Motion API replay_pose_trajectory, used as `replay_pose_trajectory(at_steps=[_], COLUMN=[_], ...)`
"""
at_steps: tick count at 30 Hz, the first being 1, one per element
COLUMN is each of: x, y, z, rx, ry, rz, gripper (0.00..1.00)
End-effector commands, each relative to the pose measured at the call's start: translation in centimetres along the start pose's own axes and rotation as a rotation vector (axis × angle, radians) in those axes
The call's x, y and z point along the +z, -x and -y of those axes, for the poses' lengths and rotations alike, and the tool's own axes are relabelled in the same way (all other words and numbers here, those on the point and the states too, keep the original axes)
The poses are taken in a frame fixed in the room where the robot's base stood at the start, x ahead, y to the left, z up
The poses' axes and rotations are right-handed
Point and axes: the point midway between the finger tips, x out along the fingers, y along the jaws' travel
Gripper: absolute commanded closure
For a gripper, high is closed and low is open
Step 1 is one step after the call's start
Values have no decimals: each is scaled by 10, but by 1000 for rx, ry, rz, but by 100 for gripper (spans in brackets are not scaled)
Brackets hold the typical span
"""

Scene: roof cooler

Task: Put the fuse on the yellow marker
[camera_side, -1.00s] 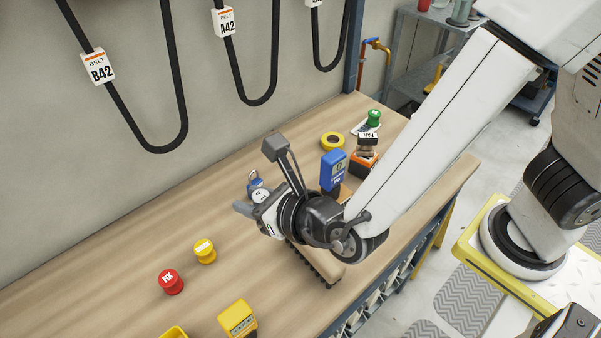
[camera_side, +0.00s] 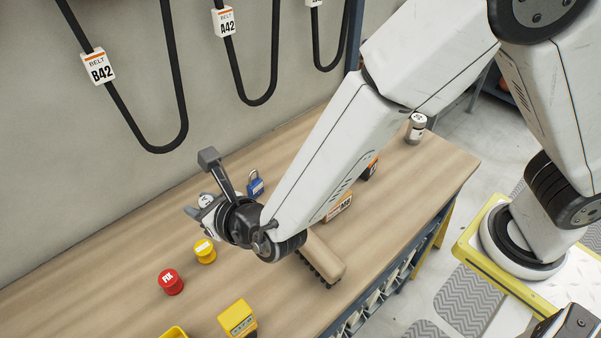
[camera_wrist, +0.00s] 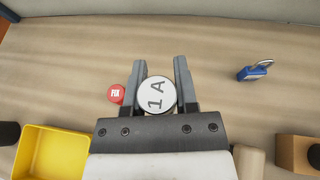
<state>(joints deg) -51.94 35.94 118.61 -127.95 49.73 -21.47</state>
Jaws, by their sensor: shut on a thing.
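The fuse is a round piece with a white top marked 1A (camera_wrist: 157,97), held between the two fingers of my gripper (camera_wrist: 160,66). In the side view the fuse (camera_side: 206,201) shows at the end of my arm, partly covered by the gripper (camera_side: 195,212). The yellow marker (camera_side: 204,251) is a round knob-shaped piece with a white label, standing on the bench just below the gripper in the picture. The yellow marker does not show in the wrist view. I cannot tell how high the fuse is above the bench.
A red marker labelled FIX (camera_side: 171,282) stands left of the yellow one. A blue padlock (camera_side: 256,184) lies behind the arm. A brush (camera_side: 322,258), a yellow meter (camera_side: 238,318) and a yellow bin (camera_wrist: 50,152) are nearer the front. Bare wood (camera_side: 90,270) lies left.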

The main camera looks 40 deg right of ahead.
Motion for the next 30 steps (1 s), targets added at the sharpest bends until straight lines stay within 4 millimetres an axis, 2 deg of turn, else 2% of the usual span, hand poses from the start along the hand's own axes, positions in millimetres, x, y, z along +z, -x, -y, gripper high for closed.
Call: replay_pose_trajectory(at_steps=[13,30], x=[-28,-39], y=[-47,-63], z=[-13,-17], rx=[-1,-1], ry=[0,1], rz=[-1,-2], gripper=[100,100])
